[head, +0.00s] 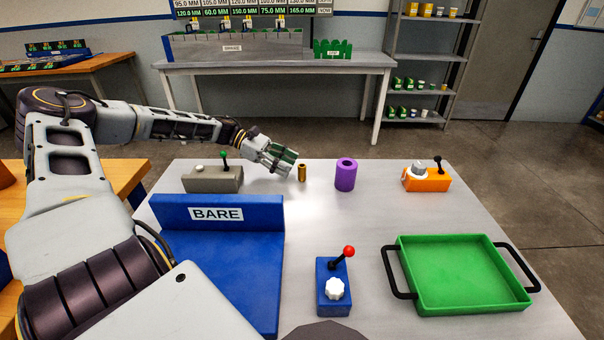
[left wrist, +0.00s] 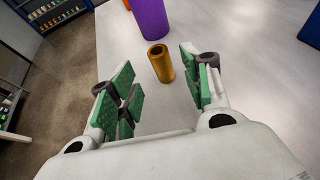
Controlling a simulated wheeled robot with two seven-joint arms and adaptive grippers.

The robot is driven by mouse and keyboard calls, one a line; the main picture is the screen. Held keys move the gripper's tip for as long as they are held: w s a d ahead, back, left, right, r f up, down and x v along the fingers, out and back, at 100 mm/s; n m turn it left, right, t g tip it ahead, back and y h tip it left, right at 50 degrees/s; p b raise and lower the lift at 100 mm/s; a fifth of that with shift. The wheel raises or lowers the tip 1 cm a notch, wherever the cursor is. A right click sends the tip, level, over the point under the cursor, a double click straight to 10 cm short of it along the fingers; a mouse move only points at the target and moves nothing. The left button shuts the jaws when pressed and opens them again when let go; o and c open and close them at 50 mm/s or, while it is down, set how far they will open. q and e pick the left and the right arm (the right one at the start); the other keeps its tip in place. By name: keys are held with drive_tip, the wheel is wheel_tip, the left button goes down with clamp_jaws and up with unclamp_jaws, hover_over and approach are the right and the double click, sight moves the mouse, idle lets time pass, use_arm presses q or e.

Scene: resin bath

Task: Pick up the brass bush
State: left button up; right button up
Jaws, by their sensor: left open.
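The brass bush (head: 302,173) is a small gold-brown hollow cylinder standing upright on the grey table, left of a purple cylinder. It also shows in the left wrist view (left wrist: 161,63), with its open top visible. My left gripper (head: 284,162) is just left of the bush in the head view. In the left wrist view its green-padded fingers (left wrist: 158,88) are spread apart and empty, and the bush stands ahead of and between their tips, apart from both. My right gripper is not in view.
The purple cylinder (head: 346,174) stands close to the right of the bush. A grey block with a green-knobbed lever (head: 213,179) is to the left. A blue BARE holder (head: 217,212), a blue lever box (head: 333,286), an orange lever box (head: 427,180) and a green tray (head: 460,272) surround clear table.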

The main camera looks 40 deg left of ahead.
sight(299, 168)
use_arm(q)
drive_tip(key=shift+x, duration=0.8)
drive_tip(key=shift+d+b, duration=0.25)
drive_tip(key=shift+b, duration=0.05)
drive_tip(key=shift+b+x, duration=0.3)
drive_tip(key=shift+x, duration=0.6)
drive_tip(key=shift+w+d+f, duration=0.1)
drive_tip(key=shift+w+d, duration=0.15)
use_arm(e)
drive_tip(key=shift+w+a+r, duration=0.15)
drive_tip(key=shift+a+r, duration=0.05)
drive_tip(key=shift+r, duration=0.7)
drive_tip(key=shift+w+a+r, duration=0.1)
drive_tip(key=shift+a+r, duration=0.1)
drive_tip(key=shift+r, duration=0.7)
use_arm(q)
clamp_jaws()
